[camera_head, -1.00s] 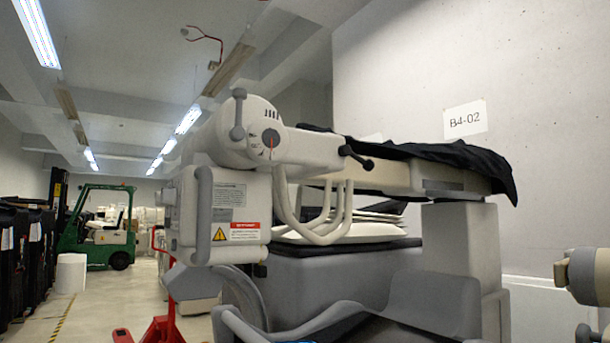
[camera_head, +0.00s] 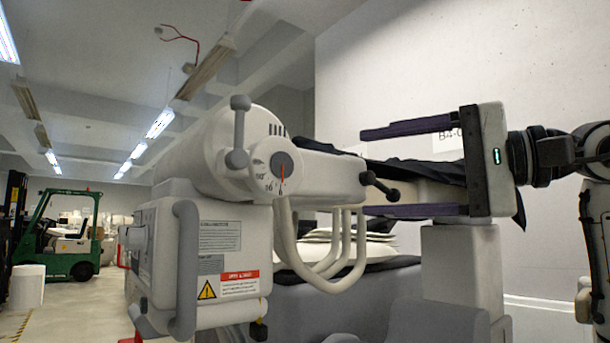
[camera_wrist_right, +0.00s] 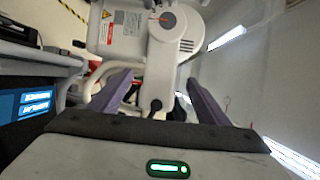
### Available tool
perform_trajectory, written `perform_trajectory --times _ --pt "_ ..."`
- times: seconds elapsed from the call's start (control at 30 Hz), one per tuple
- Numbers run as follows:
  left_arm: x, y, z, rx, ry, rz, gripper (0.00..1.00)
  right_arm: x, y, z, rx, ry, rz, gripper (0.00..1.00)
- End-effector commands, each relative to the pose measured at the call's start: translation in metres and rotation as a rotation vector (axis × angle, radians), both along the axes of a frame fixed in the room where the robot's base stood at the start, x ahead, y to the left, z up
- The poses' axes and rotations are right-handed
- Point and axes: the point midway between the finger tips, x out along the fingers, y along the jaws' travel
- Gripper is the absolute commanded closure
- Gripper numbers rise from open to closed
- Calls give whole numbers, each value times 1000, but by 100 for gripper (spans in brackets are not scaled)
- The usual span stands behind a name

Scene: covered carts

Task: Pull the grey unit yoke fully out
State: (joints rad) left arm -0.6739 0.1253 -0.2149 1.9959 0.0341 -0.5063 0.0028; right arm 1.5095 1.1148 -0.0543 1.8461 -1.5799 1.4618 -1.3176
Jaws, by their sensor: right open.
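The grey-white unit (camera_head: 210,150) stands left of centre in the head view, with a dial, a labelled box and looped tubes. A grey bar handle (camera_head: 186,270) stands upright on its box, and a grey knobbed lever (camera_head: 238,135) rises above. A dark knobbed handle (camera_head: 380,187) sits on the arm's right part. Which part is the yoke I cannot tell for sure. My right gripper (camera_head: 364,172) is open and empty, its purple fingers pointing left, above and below the dark handle in the picture. In the wrist view the dark handle (camera_wrist_right: 155,106) shows between the fingers. My left gripper is not seen.
A black cover (camera_head: 410,168) drapes over the arm behind my gripper. A grey column (camera_head: 462,265) stands below it. A wall is close behind at right. A green forklift (camera_head: 72,250) and a white cylinder (camera_head: 27,287) stand at far left; floor shows there.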

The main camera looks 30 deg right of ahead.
Motion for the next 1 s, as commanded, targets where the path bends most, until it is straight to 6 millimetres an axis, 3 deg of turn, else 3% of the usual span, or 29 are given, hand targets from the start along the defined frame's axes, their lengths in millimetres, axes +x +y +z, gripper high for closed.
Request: perform_trajectory --times 0.17,0.6,1.0 --pt "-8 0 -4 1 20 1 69 15 7 2 -7 -4 -7 30" --pt "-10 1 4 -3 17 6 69 80 40 2 -3 -3 -5 30" --pt "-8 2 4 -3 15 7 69 89 44 1 -4 -4 -7 30"
